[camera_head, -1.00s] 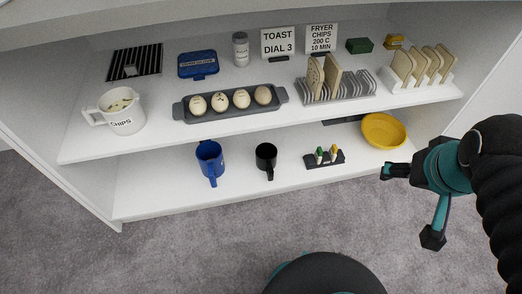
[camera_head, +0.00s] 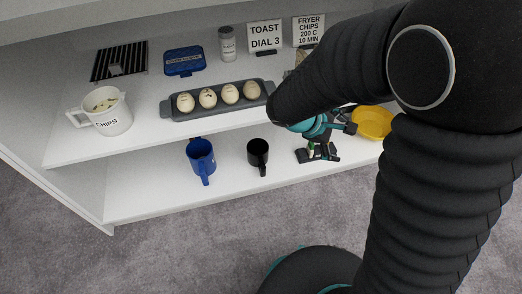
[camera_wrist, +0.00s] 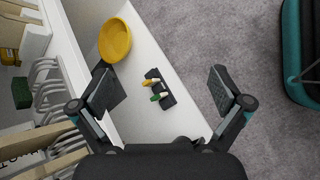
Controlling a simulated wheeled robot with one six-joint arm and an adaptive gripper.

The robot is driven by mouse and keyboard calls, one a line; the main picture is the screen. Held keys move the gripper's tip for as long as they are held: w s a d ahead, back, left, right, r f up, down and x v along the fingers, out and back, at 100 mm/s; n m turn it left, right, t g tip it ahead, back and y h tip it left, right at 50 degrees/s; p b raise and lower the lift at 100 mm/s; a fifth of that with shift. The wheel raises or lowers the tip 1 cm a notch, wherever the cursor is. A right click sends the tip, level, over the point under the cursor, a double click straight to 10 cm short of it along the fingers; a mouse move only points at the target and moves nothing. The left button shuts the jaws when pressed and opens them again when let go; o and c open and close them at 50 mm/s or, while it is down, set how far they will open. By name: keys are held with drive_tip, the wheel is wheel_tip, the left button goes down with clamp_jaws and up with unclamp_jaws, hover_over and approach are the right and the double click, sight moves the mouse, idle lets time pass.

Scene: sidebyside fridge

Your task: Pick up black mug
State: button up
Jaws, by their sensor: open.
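The black mug (camera_head: 258,152) stands upright on the lower shelf in the head view, its handle toward the front edge. It stands to the right of a blue mug (camera_head: 201,157). My gripper (camera_head: 330,140) is to the right of the black mug, by the small black holder (camera_head: 303,155). In the wrist view my gripper (camera_wrist: 165,95) has its fingers wide apart with nothing between them but the view of the shelf. The black mug is not seen in the wrist view.
A yellow bowl (camera_head: 374,122) sits at the right of the lower shelf; it also shows in the wrist view (camera_wrist: 115,41). The upper shelf (camera_head: 150,140) overhangs the lower one and holds an egg tray (camera_head: 170,109) and a chips jug (camera_head: 110,122). Open carpet lies in front.

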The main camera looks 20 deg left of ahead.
drive_tip(key=w+a+f+n+t, duration=0.3)
drive_tip(key=a+f+n+t, duration=0.2)
drive_tip(key=a+f+n, duration=0.6)
drive_tip(key=n+t+y, duration=0.4)
drive_tip(key=n+y, duration=0.3)
drive_tip(key=n, duration=0.1)
approach(261, 142)
drive_tip(key=shift+w+f+b, duration=0.35)
drive_tip(key=shift+w+b, duration=0.05)
drive_tip(key=shift+x, duration=2.65)
drive_tip(key=shift+d+r, duration=0.1)
drive_tip(key=shift+c, duration=0.3)
drive_tip(key=c, duration=1.4)
drive_tip(key=shift+r, duration=0.15)
drive_tip(key=shift+c, duration=0.2)
